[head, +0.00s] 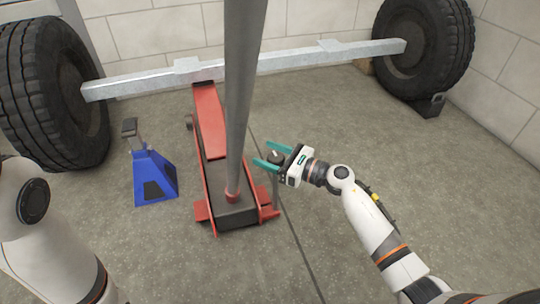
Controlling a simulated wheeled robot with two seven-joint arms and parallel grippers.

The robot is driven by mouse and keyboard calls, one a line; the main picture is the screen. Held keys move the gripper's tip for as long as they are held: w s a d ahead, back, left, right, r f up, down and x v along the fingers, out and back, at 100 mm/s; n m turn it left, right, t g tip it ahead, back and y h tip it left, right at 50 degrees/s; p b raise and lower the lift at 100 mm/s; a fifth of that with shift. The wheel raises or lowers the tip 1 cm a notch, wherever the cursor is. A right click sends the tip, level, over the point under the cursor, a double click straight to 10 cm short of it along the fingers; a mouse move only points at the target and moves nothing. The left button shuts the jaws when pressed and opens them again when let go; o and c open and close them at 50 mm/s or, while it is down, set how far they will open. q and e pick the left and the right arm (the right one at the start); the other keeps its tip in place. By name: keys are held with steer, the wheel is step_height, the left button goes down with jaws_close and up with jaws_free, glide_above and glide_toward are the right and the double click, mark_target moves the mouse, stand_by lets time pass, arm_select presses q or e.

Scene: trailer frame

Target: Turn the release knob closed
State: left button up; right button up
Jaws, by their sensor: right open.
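The release knob (275,157) is a small dark round piece with a pale mark on top. It appears to sit on a thin upright stem at the right side of the red floor jack (209,118). My right gripper (266,156) has teal fingers, which are open and point left. The knob shows between the two fingers; whether either finger touches it I cannot tell. The jack's long grey handle (243,90) rises just left of the fingertips. My left arm shows at the left edge, but its gripper is out of view.
A blue jack stand (153,175) stands left of the jack. A pale metal axle beam (285,59) crosses behind, between a left tyre (40,95) and a right tyre (440,45). A dark wheel chock (429,106) is by the right tyre. Floor at right is clear.

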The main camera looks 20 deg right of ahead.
steer(key=c, duration=1)
steer(key=shift+o, duration=0.2)
